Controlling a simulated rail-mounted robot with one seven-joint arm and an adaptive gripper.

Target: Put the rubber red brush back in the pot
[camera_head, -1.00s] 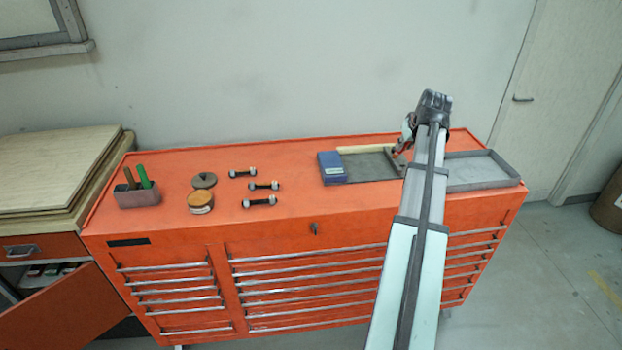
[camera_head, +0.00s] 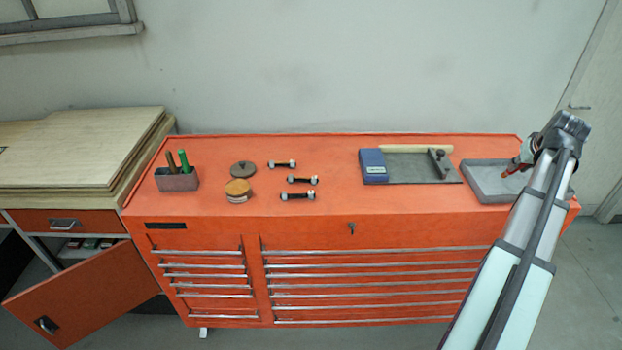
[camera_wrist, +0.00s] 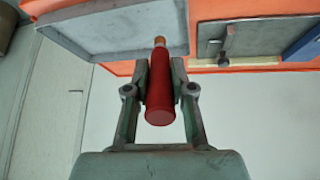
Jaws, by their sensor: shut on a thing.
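The red brush (camera_wrist: 160,92) shows in the wrist view as a red cylinder with a tan tip. My gripper (camera_wrist: 160,75) is shut on it, one finger on each side. In the head view the brush (camera_head: 515,165) is a small red shape at the end of my arm, over the right grey tray (camera_head: 485,186). I cannot tell whether it touches the tray. A grey rectangular pot (camera_head: 177,182) stands at the left end of the orange cabinet, far from my gripper, holding upright green and brown handles.
On the orange cabinet (camera_head: 330,222), a round tin (camera_head: 238,190), a dark lid (camera_head: 243,168) and several small black-and-silver parts (camera_head: 298,195) lie between the pot and a blue box (camera_head: 373,165). A grey plate (camera_head: 415,168) is beside the box. Clear cabinet top separates these groups.

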